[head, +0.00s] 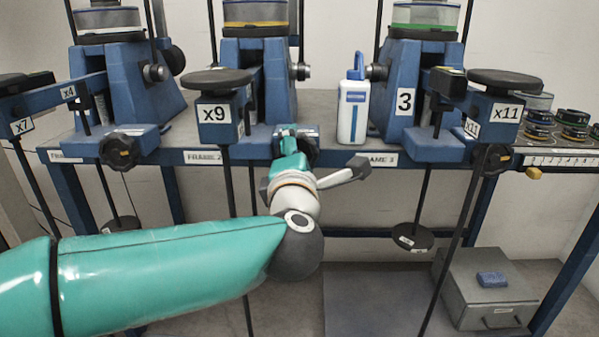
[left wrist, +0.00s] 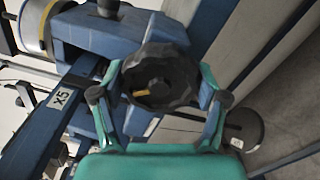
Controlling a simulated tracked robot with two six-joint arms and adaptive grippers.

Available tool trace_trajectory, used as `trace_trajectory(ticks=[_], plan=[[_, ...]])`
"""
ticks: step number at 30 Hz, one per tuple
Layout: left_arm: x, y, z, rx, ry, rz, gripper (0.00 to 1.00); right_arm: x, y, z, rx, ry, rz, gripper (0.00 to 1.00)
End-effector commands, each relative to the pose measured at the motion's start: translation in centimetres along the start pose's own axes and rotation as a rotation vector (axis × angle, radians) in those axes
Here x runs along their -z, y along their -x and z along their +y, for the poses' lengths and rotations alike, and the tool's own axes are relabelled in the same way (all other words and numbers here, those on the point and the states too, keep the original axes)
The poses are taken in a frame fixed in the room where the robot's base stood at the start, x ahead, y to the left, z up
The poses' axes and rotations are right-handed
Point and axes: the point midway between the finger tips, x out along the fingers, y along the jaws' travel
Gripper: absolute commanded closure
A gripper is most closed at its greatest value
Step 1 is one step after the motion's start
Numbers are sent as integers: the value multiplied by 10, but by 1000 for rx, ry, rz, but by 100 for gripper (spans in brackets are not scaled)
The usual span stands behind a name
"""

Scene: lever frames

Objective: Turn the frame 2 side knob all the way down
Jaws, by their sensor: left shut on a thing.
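Frame 2 (head: 266,85) is the middle blue lever frame, above the FRAME 2 label (head: 205,157). Its black lobed knob (head: 312,150) is at the base front and mostly hidden behind my left gripper (head: 290,143) in the head view. In the left wrist view the knob (left wrist: 165,58) shows large, with a yellow mark (left wrist: 141,93) on its face, pointing left in the picture. My left gripper (left wrist: 160,85) is shut on this knob, one finger on each side of its rim. My right gripper is not in view.
A white and blue bottle (head: 353,112) stands between frames 2 and 3. The x9 weight arm (head: 213,115) and its rod stand left of my gripper. Frame 3 (head: 405,85) is to the right. A grey box (head: 484,290) sits on the floor.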

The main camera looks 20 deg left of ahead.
Motion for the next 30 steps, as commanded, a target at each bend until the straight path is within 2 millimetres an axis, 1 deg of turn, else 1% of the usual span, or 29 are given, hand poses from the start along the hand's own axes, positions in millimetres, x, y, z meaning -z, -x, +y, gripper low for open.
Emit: trace_trajectory(ticks=[1, 2, 3, 6, 15, 19, 30], plan=[[4, -1, -3, -7, 49, 5, 89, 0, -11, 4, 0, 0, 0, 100], [4, -2, -3, -6, 77, 5, 89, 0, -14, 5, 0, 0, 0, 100], [2, -2, 2, -5, 77, 6, 22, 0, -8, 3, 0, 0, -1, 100], [2, -1, 2, -3, 71, 5, 6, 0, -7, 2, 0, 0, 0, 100], [1, 0, 1, -2, 67, 2, 6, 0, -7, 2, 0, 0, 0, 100], [0, 5, 0, -1, 67, 0, 6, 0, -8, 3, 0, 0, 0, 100], [0, 48, 0, -1, 67, -1, 6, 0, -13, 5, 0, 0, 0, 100]])
